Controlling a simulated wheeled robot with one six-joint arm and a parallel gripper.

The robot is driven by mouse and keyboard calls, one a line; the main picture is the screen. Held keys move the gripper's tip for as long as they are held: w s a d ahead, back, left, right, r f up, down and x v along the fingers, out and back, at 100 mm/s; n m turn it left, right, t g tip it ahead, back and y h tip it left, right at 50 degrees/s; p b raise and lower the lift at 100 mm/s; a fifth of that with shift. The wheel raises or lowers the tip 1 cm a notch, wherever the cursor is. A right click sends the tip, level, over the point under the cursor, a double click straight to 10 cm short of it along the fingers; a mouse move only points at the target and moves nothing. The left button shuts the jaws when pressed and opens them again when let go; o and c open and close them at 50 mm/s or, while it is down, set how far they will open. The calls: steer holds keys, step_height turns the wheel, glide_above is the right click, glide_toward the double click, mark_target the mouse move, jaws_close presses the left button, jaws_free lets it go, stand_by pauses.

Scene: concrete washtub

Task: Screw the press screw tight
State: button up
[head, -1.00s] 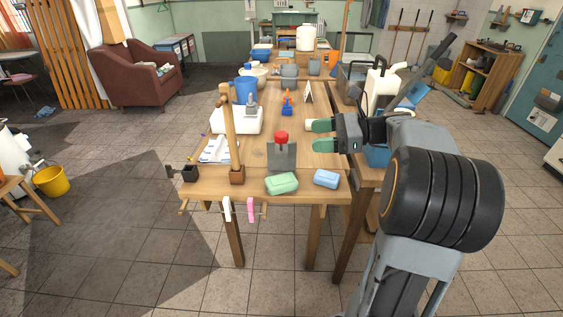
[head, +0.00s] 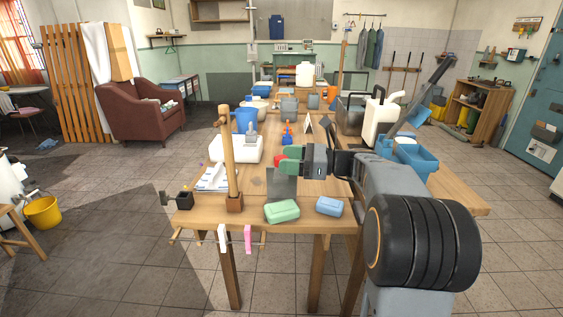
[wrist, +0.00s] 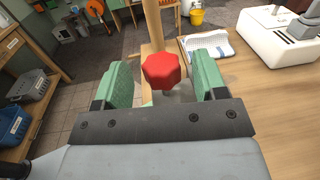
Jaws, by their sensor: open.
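The press screw has a red lobed knob (wrist: 162,71), which shows in the wrist view between the two green fingers of my gripper (wrist: 163,84). The fingers are open, with a gap on each side of the knob. In the head view my gripper (head: 292,160) is at the press, and its green fingers cover most of the red knob (head: 281,164). The grey metal press (head: 281,186) stands on the wooden table below the gripper. The screw's shaft is mostly hidden under the knob.
A green soap block (head: 282,211) and a blue one (head: 329,207) lie at the table's front edge. A wooden post (head: 229,160) stands left of the press. A white box (head: 235,150) and a white jug (head: 381,122) stand farther back.

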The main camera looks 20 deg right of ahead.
steer(key=shift+x, duration=1.15)
steer(key=c, duration=0.9)
steer(key=shift+r+m+t, duration=0.1)
steer(key=shift+m+t, duration=0.2)
steer(key=shift+t, duration=0.1)
